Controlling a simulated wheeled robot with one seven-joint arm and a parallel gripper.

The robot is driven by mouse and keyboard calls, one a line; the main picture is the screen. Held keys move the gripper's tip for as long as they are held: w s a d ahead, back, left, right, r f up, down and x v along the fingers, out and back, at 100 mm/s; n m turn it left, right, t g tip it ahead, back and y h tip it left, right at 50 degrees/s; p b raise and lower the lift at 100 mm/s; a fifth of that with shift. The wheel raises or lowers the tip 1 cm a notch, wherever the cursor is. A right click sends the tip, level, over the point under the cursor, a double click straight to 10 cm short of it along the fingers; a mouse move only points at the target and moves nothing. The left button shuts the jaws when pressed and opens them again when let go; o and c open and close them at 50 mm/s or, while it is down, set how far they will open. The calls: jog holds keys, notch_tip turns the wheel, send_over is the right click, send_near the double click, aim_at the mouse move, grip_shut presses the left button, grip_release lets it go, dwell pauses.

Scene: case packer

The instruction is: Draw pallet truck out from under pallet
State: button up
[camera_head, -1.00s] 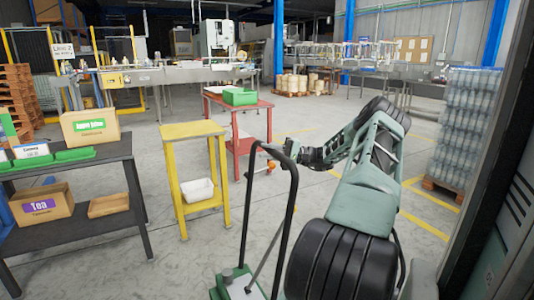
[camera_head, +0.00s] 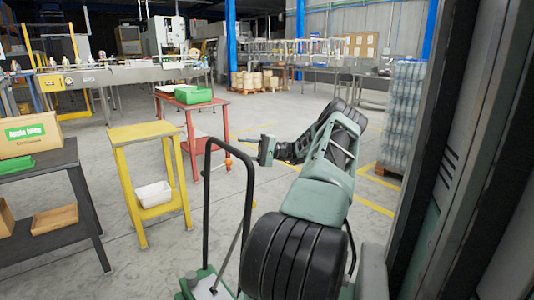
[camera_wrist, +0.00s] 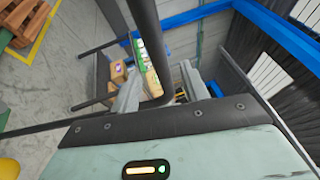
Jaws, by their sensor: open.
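The pallet truck shows at the bottom of the head view as a green base (camera_head: 203,284) with a tall black looped handle (camera_head: 207,200). Its forks and any pallet over them are out of view. My gripper (camera_head: 240,139) is open beside the upper right of the handle loop, its fingers pointing left toward it. In the wrist view a dark upright bar, seemingly the handle (camera_wrist: 146,40), crosses in front of the gripper's pale finger parts (camera_wrist: 160,90). I cannot tell whether the fingers touch it.
A yellow stand (camera_head: 150,134) with a white bin (camera_head: 154,194) is left of the truck. A dark shelf table (camera_head: 45,160) with boxes stands farther left, a red table (camera_head: 208,104) behind. Wrapped bottles (camera_head: 402,115) stand at right behind a dark near frame (camera_head: 460,150).

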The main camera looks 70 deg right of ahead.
jog(key=b+v, duration=0.1)
jog(key=v, duration=0.8)
jog(key=shift+s, duration=0.2)
jog(key=shift+d, duration=0.1)
